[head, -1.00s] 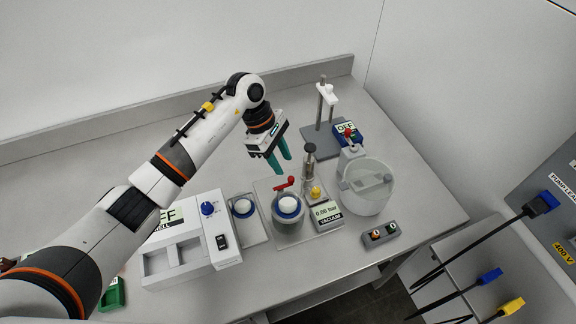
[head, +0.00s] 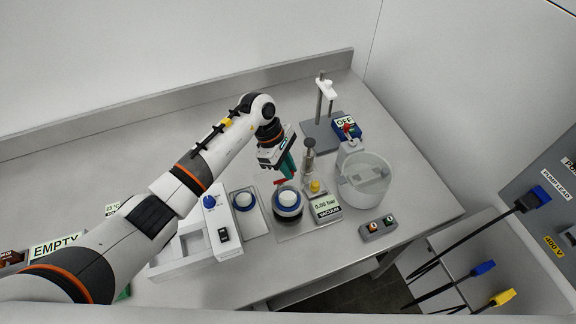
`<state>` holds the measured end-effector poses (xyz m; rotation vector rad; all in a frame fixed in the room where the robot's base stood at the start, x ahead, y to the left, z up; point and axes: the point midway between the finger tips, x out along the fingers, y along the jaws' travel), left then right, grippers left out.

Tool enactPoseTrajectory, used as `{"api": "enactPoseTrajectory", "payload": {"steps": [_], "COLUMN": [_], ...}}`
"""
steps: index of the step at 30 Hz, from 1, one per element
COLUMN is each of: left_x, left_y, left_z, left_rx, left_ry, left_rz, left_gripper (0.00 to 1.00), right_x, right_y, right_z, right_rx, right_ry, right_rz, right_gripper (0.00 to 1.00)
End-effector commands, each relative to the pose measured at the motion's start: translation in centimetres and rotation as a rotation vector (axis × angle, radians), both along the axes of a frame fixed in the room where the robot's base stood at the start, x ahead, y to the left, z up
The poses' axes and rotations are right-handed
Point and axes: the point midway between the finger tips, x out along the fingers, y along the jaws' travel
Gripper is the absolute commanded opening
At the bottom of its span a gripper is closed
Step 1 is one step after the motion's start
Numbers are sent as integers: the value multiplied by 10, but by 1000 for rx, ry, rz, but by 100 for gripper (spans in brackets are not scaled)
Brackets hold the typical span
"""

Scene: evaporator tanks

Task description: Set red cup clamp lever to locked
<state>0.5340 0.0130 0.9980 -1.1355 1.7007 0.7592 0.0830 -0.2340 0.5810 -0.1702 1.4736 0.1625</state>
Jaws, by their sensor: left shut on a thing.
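The red clamp lever (head: 280,183) sits at the back of a round cup (head: 288,204) with a blue ring and white top, on a steel plate. My left gripper (head: 289,174) comes down from behind the cup, with its teal fingers at the lever. It is shut on the red lever; the fingers hide the lever's right part. The exact contact is too small to make out. My right gripper is not in view.
A glass syringe-like column (head: 309,160) and a vacuum gauge (head: 326,207) stand just right of the cup. A clear round tank (head: 363,182) is further right. The back-left counter is clear.

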Motion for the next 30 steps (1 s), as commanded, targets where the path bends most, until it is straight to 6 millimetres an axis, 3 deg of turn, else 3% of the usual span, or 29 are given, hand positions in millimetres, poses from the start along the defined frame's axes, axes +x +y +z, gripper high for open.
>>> {"api": "enactPoseTrajectory", "payload": {"steps": [7,14,21,30], "left_x": [1,4,6,9], "left_y": [1,4,8,13], "left_z": [-3,-8,-6,-4], "left_rx": [1,4,1,1], "left_ry": [-2,-6,-6,-4], "left_rz": [25,137,343,628], "left_gripper": [0,0,0,0], "right_x": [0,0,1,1], "right_y": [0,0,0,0], "right_z": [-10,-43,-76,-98], "right_rx": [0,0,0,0], "right_ry": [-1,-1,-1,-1], "right_rz": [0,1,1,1], "right_gripper": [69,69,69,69]}}
